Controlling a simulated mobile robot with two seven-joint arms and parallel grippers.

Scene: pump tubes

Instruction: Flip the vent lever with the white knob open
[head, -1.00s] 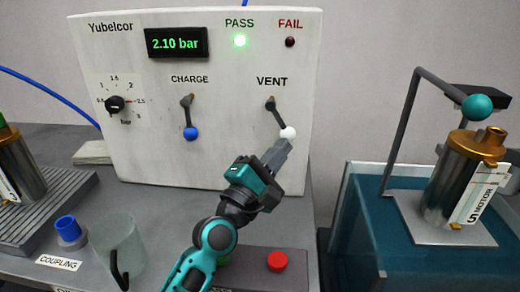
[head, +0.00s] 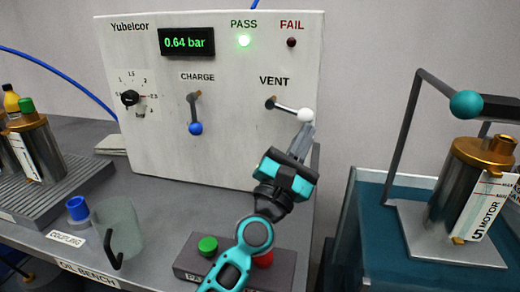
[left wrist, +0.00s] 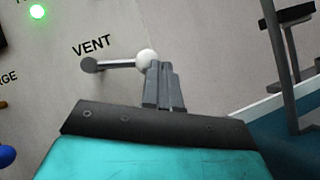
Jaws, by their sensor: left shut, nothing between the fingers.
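The vent lever (head: 287,107) is on the white panel under the word VENT. It points right and slightly down, with its white knob (head: 305,115) at the right end. My left gripper (head: 303,135) is shut and empty, its fingertips at the underside of the white knob. In the left wrist view the shut fingers (left wrist: 161,84) stand just under and right of the white knob (left wrist: 146,59); they look to be touching it. The display (head: 187,42) reads 0.64 bar, and the green PASS lamp (head: 244,41) is lit. My right gripper is not in view.
The charge lever with the blue knob (head: 195,128) hangs down to the left. A button box (head: 190,268) with green and red buttons lies below, partly behind my left arm. A clear cup (head: 118,230) stands at left.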

